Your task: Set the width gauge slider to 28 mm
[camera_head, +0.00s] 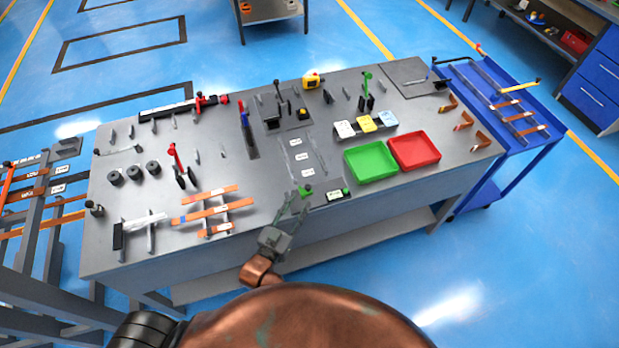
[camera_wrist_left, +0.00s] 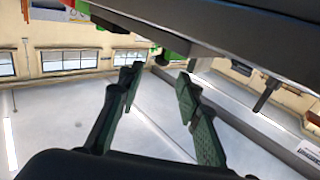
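The width gauge (camera_head: 334,196) lies at the table's front edge, with a small display and a green button. A green knob (camera_head: 305,190), which looks like its slider, is at its left end. My left gripper (camera_head: 294,203) is at the front edge, just below and left of the knob, fingers pointing toward it. In the left wrist view its two green-grey fingers (camera_wrist_left: 158,92) are spread with nothing between them. A green piece (camera_wrist_left: 172,50) shows beyond the fingertips under the dark table edge. Whether the gripper touches the knob cannot be told, and the reading is too small. My right gripper is not in view.
The grey table (camera_head: 262,200) carries a green tray (camera_head: 371,162) and a red tray (camera_head: 414,151) right of the gauge. Copper bars (camera_head: 212,208) lie on stands to the left. Small labelled strips (camera_head: 300,157) lie behind the knob. A blue cart (camera_head: 520,110) stands at right.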

